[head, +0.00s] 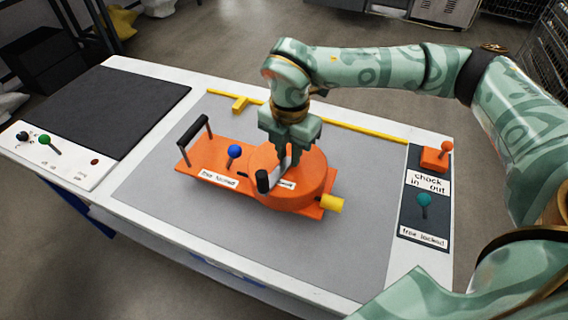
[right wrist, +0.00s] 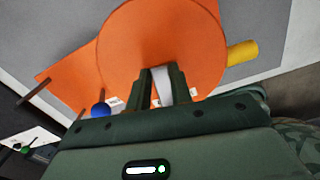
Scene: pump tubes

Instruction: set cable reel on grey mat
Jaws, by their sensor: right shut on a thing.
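The cable reel (head: 318,178) is an orange drum on an orange base plate with a black carrying handle (head: 193,130), a blue-knobbed lever (head: 235,152) and a yellow stub (head: 331,203). It is over the light grey mat (head: 345,256); I cannot tell whether it rests flat on it or hangs slightly above. My right gripper (head: 284,160) points down over the drum, shut on a pale part of the reel near a black knob (head: 262,181). In the right wrist view the fingers (right wrist: 162,82) close on that pale part before the orange disc (right wrist: 165,45). My left gripper is out of view.
A dark mat (head: 105,105) lies on the table's left. A white panel with small levers (head: 60,155) is at the front left. A yellow rail (head: 320,119) runs along the back. A dark panel with a teal lever (head: 424,205) and an orange block (head: 434,160) stands at right.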

